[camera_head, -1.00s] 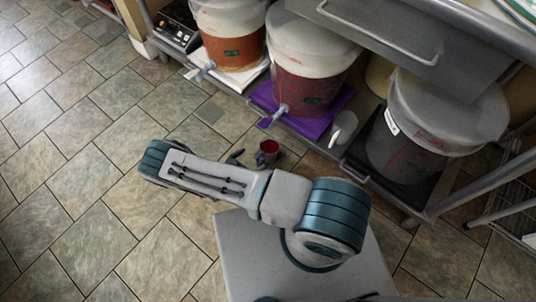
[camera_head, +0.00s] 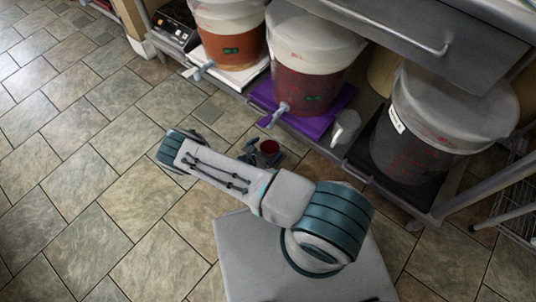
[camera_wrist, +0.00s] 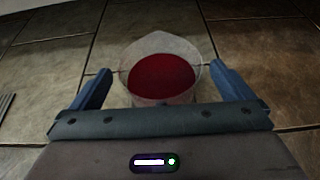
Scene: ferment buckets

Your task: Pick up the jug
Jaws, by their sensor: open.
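The jug (camera_wrist: 165,76) is a clear, pale-walled vessel with a pointed spout and dark red liquid inside. In the wrist view it lies ahead of my palm, between my two blue fingers, with a gap visible on each side. My gripper (camera_wrist: 160,72) is open. In the head view the red top of the jug (camera_head: 270,147) shows in front of the shelf, against the floor tiles. My gripper (camera_head: 262,154) is beside it there, partly hidden by my arm. The jug's lower part is hidden by my gripper's palm in the wrist view.
A low shelf holds an orange-filled bucket (camera_head: 229,48), a dark red bucket (camera_head: 312,85) on a purple mat (camera_head: 343,97), and a large grey bucket (camera_head: 430,140). A pale grey cup (camera_head: 345,127) stands between the latter two. The tiled floor at left is clear.

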